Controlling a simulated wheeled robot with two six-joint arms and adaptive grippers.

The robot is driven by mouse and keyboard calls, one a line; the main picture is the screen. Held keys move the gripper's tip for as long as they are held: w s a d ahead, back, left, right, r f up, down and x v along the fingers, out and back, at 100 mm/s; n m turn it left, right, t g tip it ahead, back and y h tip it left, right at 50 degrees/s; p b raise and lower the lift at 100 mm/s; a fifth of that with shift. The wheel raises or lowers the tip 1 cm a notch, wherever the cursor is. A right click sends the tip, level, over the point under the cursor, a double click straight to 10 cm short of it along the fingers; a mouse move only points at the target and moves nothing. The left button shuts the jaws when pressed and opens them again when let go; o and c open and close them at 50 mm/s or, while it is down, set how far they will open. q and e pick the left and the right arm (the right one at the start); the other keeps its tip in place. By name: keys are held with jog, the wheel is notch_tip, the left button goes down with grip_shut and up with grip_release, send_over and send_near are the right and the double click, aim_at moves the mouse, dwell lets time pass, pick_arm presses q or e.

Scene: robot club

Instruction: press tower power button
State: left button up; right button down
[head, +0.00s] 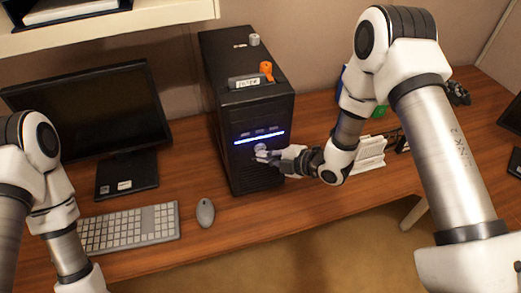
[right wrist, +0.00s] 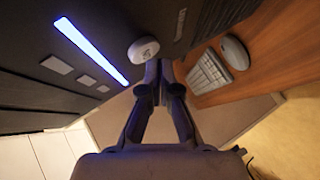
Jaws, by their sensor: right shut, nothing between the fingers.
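The black computer tower (head: 228,80) stands upright on the desk, with a lit blue-white strip (head: 259,137) across its front. Its round silver power button (head: 260,148) sits just below the strip. In the right wrist view the button (right wrist: 143,50) shows just beyond my fingertips, beside the lit strip (right wrist: 90,50). My right gripper (head: 262,157) is shut and empty, with its tips at the tower's front close to the button. In the right wrist view the fingertips (right wrist: 157,72) look very near the button's edge; I cannot tell whether they touch. My left gripper is out of view.
A monitor (head: 95,110), a keyboard (head: 130,228) and a mouse (head: 205,212) are left of and in front of the tower. Small items, one an orange piece (head: 266,70), sit on top of the tower. White booklets (head: 369,153) lie behind my right forearm.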

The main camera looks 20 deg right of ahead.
jog(key=shift+w, duration=0.5)
dwell(0.5)
jog(key=shift+s, duration=0.95)
jog(key=s, duration=0.6)
jog(key=shift+d+b, duration=0.15)
jog(key=shift+b, duration=0.2)
dwell(1.6)
